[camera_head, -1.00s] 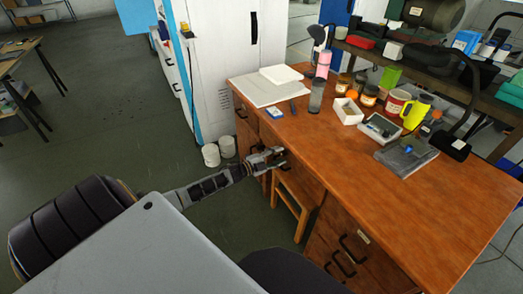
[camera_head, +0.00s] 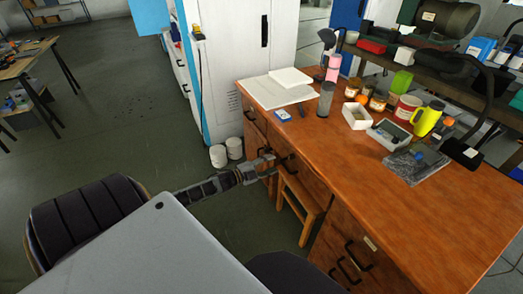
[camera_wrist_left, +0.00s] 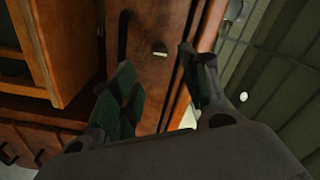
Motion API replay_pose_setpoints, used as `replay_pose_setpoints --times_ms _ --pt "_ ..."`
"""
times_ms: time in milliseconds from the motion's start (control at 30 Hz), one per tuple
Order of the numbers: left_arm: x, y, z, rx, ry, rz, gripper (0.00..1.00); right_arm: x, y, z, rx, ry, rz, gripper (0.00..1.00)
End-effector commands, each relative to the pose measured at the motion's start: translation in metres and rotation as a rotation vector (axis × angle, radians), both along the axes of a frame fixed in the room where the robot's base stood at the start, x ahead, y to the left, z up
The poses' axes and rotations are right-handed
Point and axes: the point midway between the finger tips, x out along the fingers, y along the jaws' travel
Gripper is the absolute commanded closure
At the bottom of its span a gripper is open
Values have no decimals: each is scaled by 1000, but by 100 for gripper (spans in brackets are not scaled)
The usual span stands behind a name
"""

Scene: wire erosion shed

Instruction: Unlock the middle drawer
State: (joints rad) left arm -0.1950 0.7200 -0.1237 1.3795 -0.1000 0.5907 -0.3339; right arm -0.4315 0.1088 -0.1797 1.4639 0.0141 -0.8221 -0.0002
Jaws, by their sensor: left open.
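The middle drawer (camera_head: 308,178) is the wooden front under the desk top, above the stool, with a dark handle. My left gripper (camera_head: 271,163) is at the left end of this drawer, in front of the desk. In the left wrist view my left gripper (camera_wrist_left: 161,88) is open, with nothing between its fingers. Beyond the fingers is a wooden front with a black handle (camera_wrist_left: 123,36) and a small pale fitting (camera_wrist_left: 159,49). I cannot tell whether the fitting is a lock, a key or a label. My right gripper is not in view.
The desk top (camera_head: 440,215) holds a white box (camera_head: 356,116), jars, a yellow mug (camera_head: 427,118) and papers. A wooden stool (camera_head: 300,207) stands under the desk. White tubs (camera_head: 218,156) stand on the floor by a white cabinet (camera_head: 240,60).

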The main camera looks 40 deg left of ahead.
Motion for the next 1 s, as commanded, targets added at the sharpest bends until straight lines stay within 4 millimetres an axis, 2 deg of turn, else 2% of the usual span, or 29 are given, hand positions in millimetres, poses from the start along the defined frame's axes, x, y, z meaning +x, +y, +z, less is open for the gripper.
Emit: replay_pose_setpoints --times_ms 433,1000 --pt "-32 13 -1 1 1 0 55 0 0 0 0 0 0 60" --pt "-37 15 0 0 1 0 55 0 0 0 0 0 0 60"
